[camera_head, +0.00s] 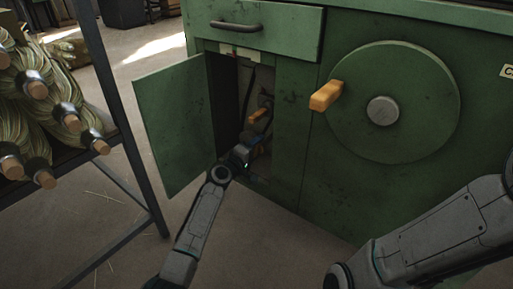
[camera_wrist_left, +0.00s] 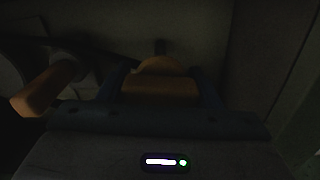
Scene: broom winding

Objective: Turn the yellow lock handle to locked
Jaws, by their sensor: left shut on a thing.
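The left gripper (camera_head: 243,153) reaches into the open compartment of the green cabinet, near the bottom of the opening. In the left wrist view, its two fingers (camera_wrist_left: 161,82) stand on either side of a dull yellow-orange piece, the yellow lock handle (camera_wrist_left: 160,90), and are shut on it. That view is very dark, so the handle's turn angle cannot be told. In the head view the gripper mostly hides the handle. The right gripper is out of view.
An orange peg (camera_head: 260,113) sticks out inside the compartment above my left gripper; it shows at left in the wrist view (camera_wrist_left: 45,90). The cabinet door (camera_head: 175,125) stands open leftward. A green wheel (camera_head: 415,125) has an orange knob (camera_head: 326,95). A broom rack (camera_head: 112,90) stands left.

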